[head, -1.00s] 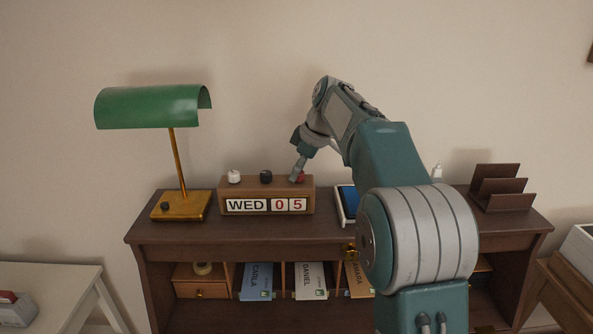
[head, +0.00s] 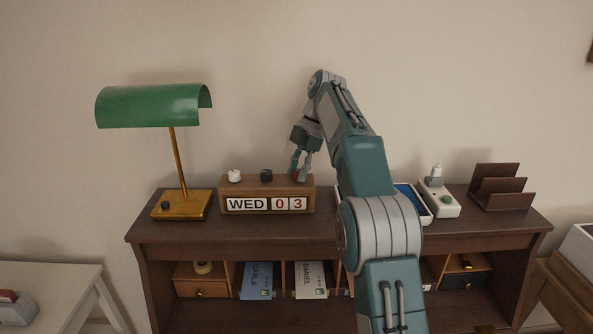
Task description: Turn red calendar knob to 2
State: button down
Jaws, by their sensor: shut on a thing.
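A wooden calendar (head: 241,204) stands on the desk and reads WED 0 3, the digits in red. A white knob (head: 234,175) and a black knob (head: 266,175) sit on its top at the left and middle. The red knob (head: 297,175) is on the top right, mostly hidden by my fingers. My gripper (head: 299,175) reaches down from above and is shut on the red knob.
A green lamp (head: 155,107) with a brass base stands left of the calendar. Right of it are a blue-lined tray (head: 423,213), a white power strip (head: 440,206) and a brown letter rack (head: 497,187). Envelopes (head: 258,281) fill slots below.

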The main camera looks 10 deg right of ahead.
jog(key=shift+d+f+n, duration=0.15)
jog(key=shift+n, duration=0.45)
jog(key=shift+w+h, duration=0.1)
jog(key=shift+h, duration=0.2)
jog(key=shift+c, duration=1.7)
grip_release()
jog(key=shift+w+d, duration=0.1)
jog(key=shift+d, duration=0.05)
jog(key=shift+a, duration=0.25)
